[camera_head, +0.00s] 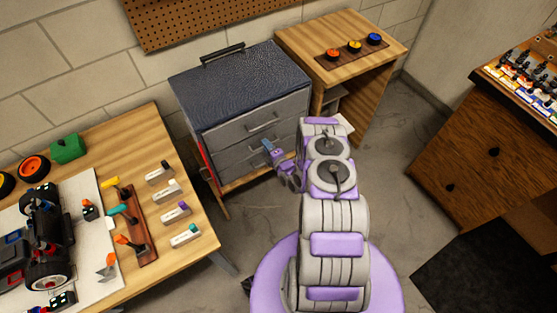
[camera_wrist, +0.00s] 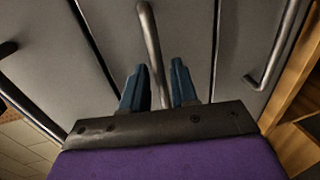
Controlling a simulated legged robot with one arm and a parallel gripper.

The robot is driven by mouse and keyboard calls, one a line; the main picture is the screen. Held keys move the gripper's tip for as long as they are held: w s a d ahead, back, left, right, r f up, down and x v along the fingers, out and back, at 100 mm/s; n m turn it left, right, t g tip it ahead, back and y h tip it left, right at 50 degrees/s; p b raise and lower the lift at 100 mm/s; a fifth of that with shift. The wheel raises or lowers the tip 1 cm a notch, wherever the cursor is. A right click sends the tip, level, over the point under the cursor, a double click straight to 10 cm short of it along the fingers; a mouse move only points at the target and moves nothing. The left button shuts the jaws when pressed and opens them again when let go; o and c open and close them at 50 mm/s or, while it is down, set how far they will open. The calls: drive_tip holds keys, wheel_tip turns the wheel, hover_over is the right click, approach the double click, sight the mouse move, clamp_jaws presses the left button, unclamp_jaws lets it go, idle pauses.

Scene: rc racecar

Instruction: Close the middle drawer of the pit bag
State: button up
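The pit bag (camera_head: 240,80) is a dark grey cabinet with a textured black top and several stacked grey drawers, standing against the wall in the head view. The top drawer's handle (camera_head: 262,126) shows there. My gripper (camera_head: 268,146) is in front of the drawer fronts, below that handle, and hides part of them. In the wrist view, my gripper (camera_wrist: 160,82) has its two blue fingers apart, one on each side of the middle handle (camera_wrist: 151,40). I cannot tell whether they touch it. How far the middle drawer (camera_wrist: 185,45) sticks out is unclear.
Another handle (camera_wrist: 283,48) is at the right in the wrist view. A workbench (camera_head: 205,240) with an RC car and tools is at left.

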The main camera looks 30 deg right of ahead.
drive_tip(key=s+r+p, duration=0.2)
drive_tip(key=s+p, duration=0.2)
drive_tip(key=s, duration=1.2)
drive_tip(key=shift+d+r, duration=0.25)
drive_tip(key=shift+r, duration=0.15)
drive_tip(key=shift+w, duration=0.15)
